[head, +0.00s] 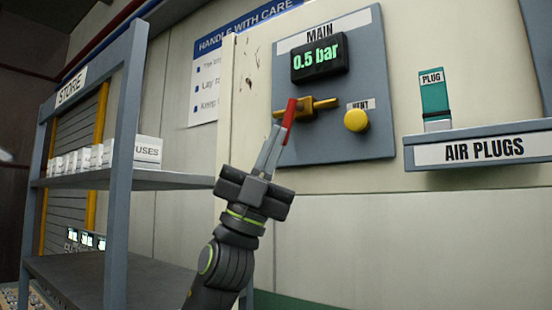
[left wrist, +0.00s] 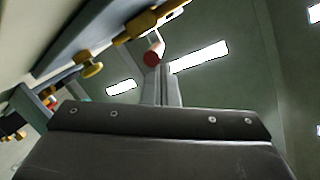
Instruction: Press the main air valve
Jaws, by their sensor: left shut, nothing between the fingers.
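The main air valve (head: 312,105) is a yellow fitting with a lever on the grey MAIN panel (head: 372,60). Its red lever handle (head: 289,115) points out and down in the head view. The display (head: 318,58) above reads 0.5 bar. My left gripper (head: 276,130) is shut and empty. Its fingertips are close to the red handle and overlap it in the picture; I cannot tell if they touch. In the left wrist view, the round red handle end (left wrist: 152,58) shows just beyond the fingertips (left wrist: 161,72), below the yellow valve (left wrist: 152,20). My right gripper is not in view.
A yellow VENT knob (head: 356,121) sits right of the valve. An AIR PLUGS ledge (head: 480,150) with a green plug (head: 434,98) juts out farther right. A grey STORE shelf (head: 185,180) with white boxes (head: 148,150) stands at left.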

